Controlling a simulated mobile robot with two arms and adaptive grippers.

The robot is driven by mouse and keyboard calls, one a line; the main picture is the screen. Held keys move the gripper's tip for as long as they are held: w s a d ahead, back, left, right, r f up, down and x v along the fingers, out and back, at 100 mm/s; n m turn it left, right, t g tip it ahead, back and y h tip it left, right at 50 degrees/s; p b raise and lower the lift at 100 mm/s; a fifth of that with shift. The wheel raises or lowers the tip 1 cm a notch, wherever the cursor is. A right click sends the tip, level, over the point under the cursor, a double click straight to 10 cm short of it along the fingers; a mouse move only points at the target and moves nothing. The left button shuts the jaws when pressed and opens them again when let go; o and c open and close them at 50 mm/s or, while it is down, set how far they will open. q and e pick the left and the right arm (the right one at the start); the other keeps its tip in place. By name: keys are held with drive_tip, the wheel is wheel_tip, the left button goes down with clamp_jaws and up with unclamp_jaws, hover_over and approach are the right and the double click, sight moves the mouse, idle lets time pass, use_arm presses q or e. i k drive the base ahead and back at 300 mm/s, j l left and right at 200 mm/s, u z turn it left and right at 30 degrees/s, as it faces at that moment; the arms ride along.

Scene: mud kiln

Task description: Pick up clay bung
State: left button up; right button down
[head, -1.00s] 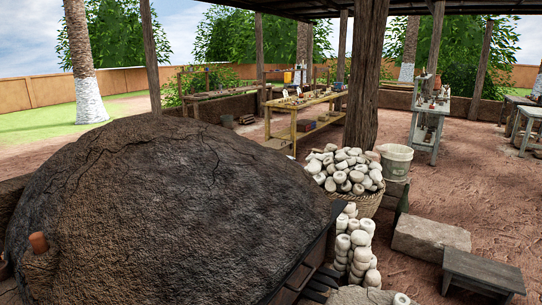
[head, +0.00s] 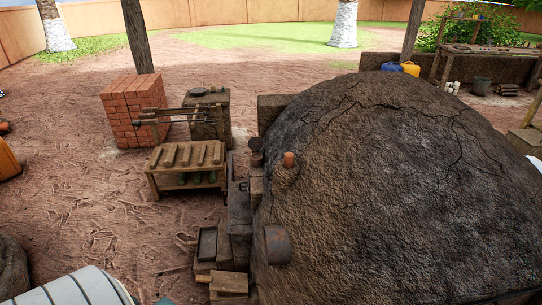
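A small reddish-brown clay plug (head: 289,159), which looks like the clay bung, stands upright at the left shoulder of the big dark mud kiln (head: 390,185). I cannot tell whether it sits in a hole or just rests there. A dark round piece (head: 256,159) is just left of it. A dark, rusty cylinder (head: 277,244) juts from the kiln's lower left side. Neither of my grippers is in view, so nothing shows near the plug.
Left of the kiln are stepped blocks (head: 228,282), a low wooden rack (head: 187,167), a stand with long tools (head: 207,116) and a red brick stack (head: 133,108). Open dirt ground (head: 90,215) lies on the left. A white striped rounded thing (head: 75,290) fills the bottom left corner.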

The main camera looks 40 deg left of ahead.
sight(289, 161)
drive_tip(key=u, duration=1.1)
